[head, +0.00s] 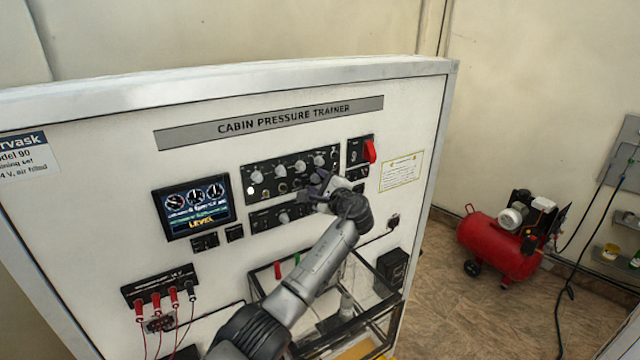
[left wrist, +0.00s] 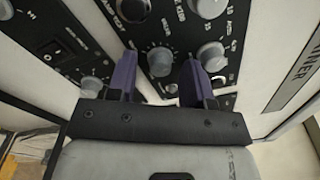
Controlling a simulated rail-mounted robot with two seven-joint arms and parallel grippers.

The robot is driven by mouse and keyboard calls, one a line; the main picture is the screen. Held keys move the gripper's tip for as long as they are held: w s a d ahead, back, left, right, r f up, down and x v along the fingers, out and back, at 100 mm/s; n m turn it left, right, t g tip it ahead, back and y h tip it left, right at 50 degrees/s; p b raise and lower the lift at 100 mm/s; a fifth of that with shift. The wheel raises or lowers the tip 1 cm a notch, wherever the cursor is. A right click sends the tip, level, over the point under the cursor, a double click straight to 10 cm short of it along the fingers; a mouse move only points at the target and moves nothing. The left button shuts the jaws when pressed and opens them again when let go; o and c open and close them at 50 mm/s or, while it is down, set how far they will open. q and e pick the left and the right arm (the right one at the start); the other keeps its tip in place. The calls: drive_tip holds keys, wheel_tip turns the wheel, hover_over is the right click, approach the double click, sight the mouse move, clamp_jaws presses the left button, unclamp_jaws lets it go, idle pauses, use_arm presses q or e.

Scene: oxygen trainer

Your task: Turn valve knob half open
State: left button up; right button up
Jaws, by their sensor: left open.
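My left gripper (head: 322,190) is open in front of the black control panel (head: 268,188) of the cabin pressure trainer. In the left wrist view, its two purple fingers (left wrist: 158,78) stand apart, with a small grey knob (left wrist: 160,60) with scale marks showing between their tips. I cannot tell whether they touch it. Larger grey knobs show nearby, one by the right finger (left wrist: 211,54). Another grey knob (left wrist: 92,86) on the neighbouring panel sits left of the fingers. The gripper hides part of the panel in the head view. My right gripper is not in view.
A red switch lever (head: 370,151) sits right of the knobs, a display (head: 193,206) to the left. Red plugs with cables (head: 156,301) are at lower left. A clear-walled case (head: 375,300) juts out below. A red compressor (head: 497,245) stands on the floor at right.

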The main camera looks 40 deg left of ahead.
use_arm(q)
drive_tip(key=shift+s+d, duration=0.1)
drive_tip(key=shift+d, duration=0.15)
drive_tip(key=b+v, duration=0.5)
drive_tip(key=v, duration=0.8)
drive_tip(key=shift+b, duration=0.35)
drive_tip(key=shift+d+f, duration=0.1)
drive_tip(key=shift+d, duration=0.05)
